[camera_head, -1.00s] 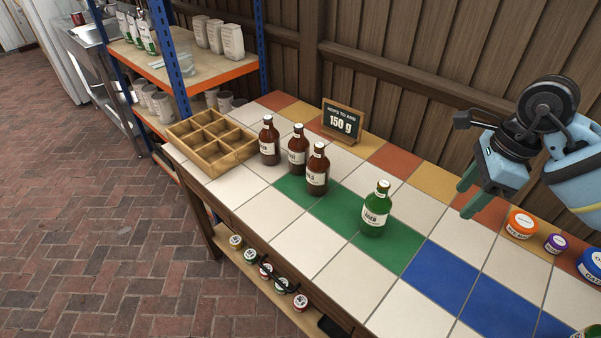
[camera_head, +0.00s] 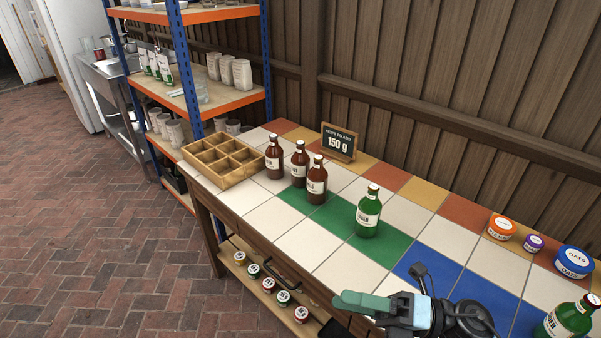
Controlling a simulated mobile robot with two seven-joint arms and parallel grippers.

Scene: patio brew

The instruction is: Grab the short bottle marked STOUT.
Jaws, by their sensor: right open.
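Three short brown bottles stand upright on the tiled counter: a left one (camera_head: 274,158), a middle one (camera_head: 300,165) and a front one (camera_head: 317,182). Their white labels are too small to read surely, so I cannot tell which is marked STOUT. A green bottle (camera_head: 368,213) stands to their right, and another green bottle (camera_head: 568,322) is at the bottom right corner. My right gripper (camera_head: 358,303) is open and empty at the counter's front edge, nearer to me than the bottles and apart from them. My left gripper is out of view.
A wooden divided crate (camera_head: 222,178) sits at the counter's left end. A small sign (camera_head: 339,142) reading 150 g stands behind the bottles. Orange (camera_head: 501,228), purple (camera_head: 533,243) and blue (camera_head: 574,262) tubs stand at the right. White tiles in front of the bottles are clear.

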